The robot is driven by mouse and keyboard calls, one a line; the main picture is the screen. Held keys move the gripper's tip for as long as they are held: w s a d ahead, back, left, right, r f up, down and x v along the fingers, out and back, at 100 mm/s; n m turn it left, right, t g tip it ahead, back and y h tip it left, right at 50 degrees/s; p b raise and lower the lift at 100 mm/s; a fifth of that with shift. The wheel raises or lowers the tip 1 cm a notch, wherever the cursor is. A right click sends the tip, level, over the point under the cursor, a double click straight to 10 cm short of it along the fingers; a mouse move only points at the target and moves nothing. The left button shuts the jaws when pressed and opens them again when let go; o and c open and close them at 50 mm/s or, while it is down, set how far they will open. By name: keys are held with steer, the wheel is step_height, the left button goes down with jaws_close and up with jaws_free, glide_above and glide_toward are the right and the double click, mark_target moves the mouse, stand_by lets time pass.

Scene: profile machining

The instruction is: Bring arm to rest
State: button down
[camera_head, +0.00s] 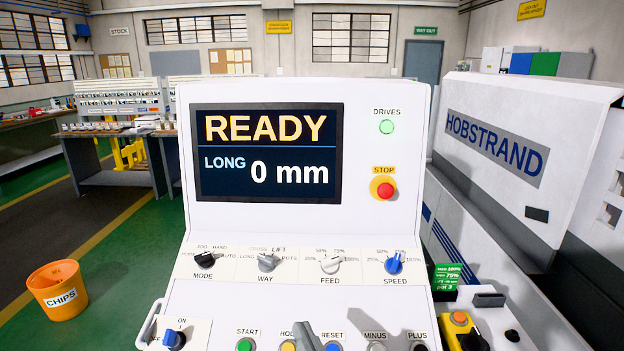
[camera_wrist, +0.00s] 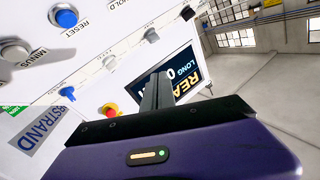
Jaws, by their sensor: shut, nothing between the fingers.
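My gripper (camera_wrist: 157,92) is shut and empty in the wrist view, with its narrow fingers together in front of the control panel. In the head view a grey finger-like part of my gripper (camera_head: 308,336) shows at the bottom edge, between the HOLD and RESET buttons in the picture. The white control panel (camera_head: 400,215) stands upright ahead. Its screen (camera_head: 267,153) reads READY, LONG, 0 mm. I cannot tell from these views whether the fingertips touch the panel.
The panel has a red STOP button (camera_head: 385,188), a green lit DRIVES lamp (camera_head: 387,127) and several knobs. An orange CHIPS bucket (camera_head: 57,290) stands on the floor at left. The white HOBSTRAND machine (camera_head: 530,150) fills the right.

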steer(key=s+d+f+h+b, duration=0.2)
steer(key=s+d+f, duration=0.3)
steer(key=s, duration=0.6)
steer(key=s+d+f+g+h+b, duration=0.1)
steer(key=s+d+f+h, duration=0.1)
steer(key=s+d+f, duration=0.4)
steer(key=s+d+f+m+h+b, duration=0.1)
steer(key=s+d+f, duration=0.4)
steer(key=s+d, duration=0.5)
steer(key=s+h+b, duration=0.1)
steer(key=s, duration=0.7)
steer(key=shift+s+f+g+h+b, duration=0.15)
steer(key=shift+f+g+h+b, duration=0.15)
steer(key=shift+f+g+h, duration=0.1)
